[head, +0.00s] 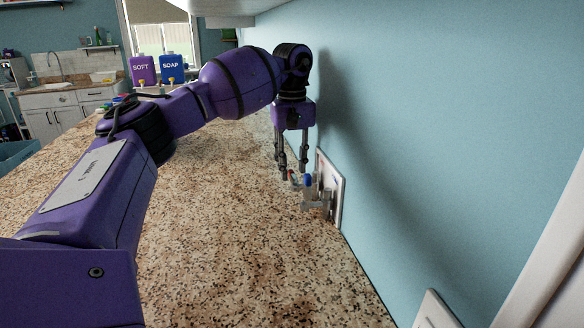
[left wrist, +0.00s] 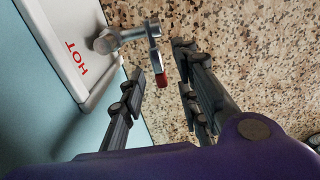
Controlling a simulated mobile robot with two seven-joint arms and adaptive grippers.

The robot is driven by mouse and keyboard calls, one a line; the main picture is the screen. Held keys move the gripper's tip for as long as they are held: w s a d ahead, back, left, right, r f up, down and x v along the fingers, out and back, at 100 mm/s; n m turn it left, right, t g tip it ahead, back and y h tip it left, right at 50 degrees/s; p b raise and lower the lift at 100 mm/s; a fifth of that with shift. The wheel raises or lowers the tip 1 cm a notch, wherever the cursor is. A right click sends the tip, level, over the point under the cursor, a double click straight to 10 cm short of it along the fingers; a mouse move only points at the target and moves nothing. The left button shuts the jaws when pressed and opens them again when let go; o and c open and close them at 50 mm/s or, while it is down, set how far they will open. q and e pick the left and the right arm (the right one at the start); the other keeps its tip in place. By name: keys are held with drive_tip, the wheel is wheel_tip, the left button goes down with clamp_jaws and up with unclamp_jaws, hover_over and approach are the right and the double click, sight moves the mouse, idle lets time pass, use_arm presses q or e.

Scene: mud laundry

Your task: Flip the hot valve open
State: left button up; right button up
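The hot valve (left wrist: 122,36) is a metal fitting on a white wall plate (left wrist: 60,30) marked HOT in red. Its lever has a red tip (left wrist: 161,79). In the head view the wall plate (head: 338,190) stands on the wall just above the counter, and a blue-tipped lever (head: 308,181) shows beside the red one. My left gripper (head: 294,172) points down at the valve. In the left wrist view its two fingers (left wrist: 160,62) are spread, with the red-tipped lever showing between them. I cannot tell whether a finger touches it. My right gripper is not in view.
The speckled counter (head: 220,240) runs along the blue wall (head: 430,110) and is mostly clear. A purple SOFT container (head: 143,70) and a blue SOAP container (head: 172,68) stand farther back. Another white plate (head: 436,312) is on the wall nearer me.

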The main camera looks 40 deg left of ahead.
use_arm(q)
drive_tip(key=shift+f, duration=0.95)
clamp_jaws()
